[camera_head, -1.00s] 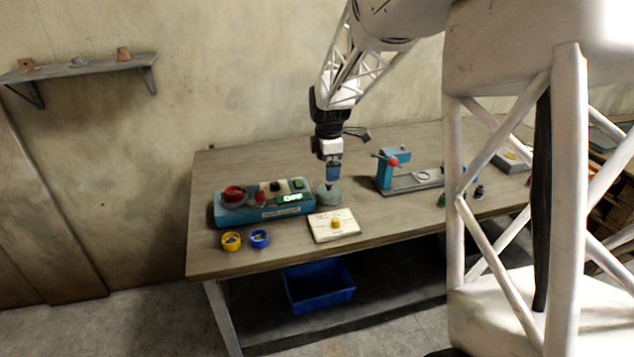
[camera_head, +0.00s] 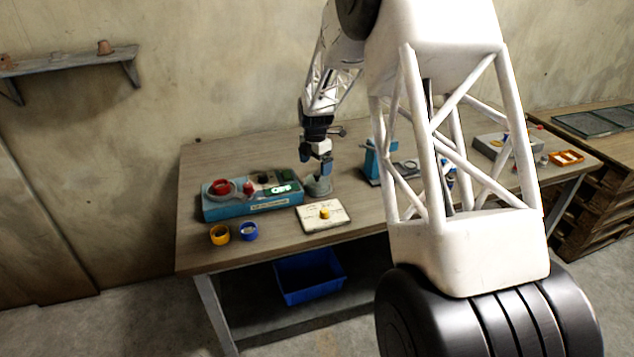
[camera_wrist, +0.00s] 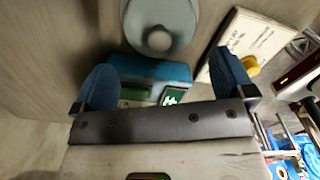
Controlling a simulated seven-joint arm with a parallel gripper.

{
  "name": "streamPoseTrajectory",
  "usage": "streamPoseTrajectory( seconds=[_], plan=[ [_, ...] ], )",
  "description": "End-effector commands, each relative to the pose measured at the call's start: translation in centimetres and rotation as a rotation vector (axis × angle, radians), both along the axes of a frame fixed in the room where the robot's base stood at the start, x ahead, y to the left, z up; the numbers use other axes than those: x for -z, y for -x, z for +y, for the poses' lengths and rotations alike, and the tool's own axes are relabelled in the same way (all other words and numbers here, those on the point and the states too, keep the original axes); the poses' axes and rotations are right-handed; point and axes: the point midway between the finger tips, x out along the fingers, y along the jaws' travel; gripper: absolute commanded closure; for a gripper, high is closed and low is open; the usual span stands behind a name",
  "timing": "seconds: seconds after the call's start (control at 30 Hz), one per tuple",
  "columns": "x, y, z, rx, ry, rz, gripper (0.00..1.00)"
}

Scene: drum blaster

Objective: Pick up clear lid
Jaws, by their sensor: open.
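The clear lid, a greyish round piece with a knob, sits on the table (camera_head: 195,165) right of the blue control box (camera_head: 250,208). It shows in the head view (camera_head: 318,187) and at the top of the wrist view (camera_wrist: 180,18), cut off by the frame edge. My gripper (camera_head: 316,171) hangs just above the lid with its blue fingers apart. In the wrist view the fingers (camera_wrist: 166,76) are empty; the lid appears beyond them and the control box shows between them. Whether a finger touches the lid I cannot tell.
A cream board with a yellow knob (camera_head: 337,218) lies in front of the lid. A yellow ring (camera_head: 220,235) and a blue ring (camera_head: 249,231) are at the table's front. A blue fixture (camera_head: 372,163) stands to the right. A blue bin (camera_head: 310,278) is below.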

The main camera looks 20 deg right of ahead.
Motion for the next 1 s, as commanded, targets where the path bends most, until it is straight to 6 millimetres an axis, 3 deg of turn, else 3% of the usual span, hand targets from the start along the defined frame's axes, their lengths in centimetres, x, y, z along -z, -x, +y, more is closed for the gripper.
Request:
streamPoseTrajectory(
  seconds=[0.4, 0.8, 1.0],
  plan=[
    [2.5, 0.0, 0.0, 0.001, 0.000, 0.001, 0.00],
    [2.7, 0.0, 0.0, 0.001, 0.000, 0.000, 0.00],
    [4.2, 0.0, -0.1, 0.001, 0.000, 0.001, 0.00]
  ],
)
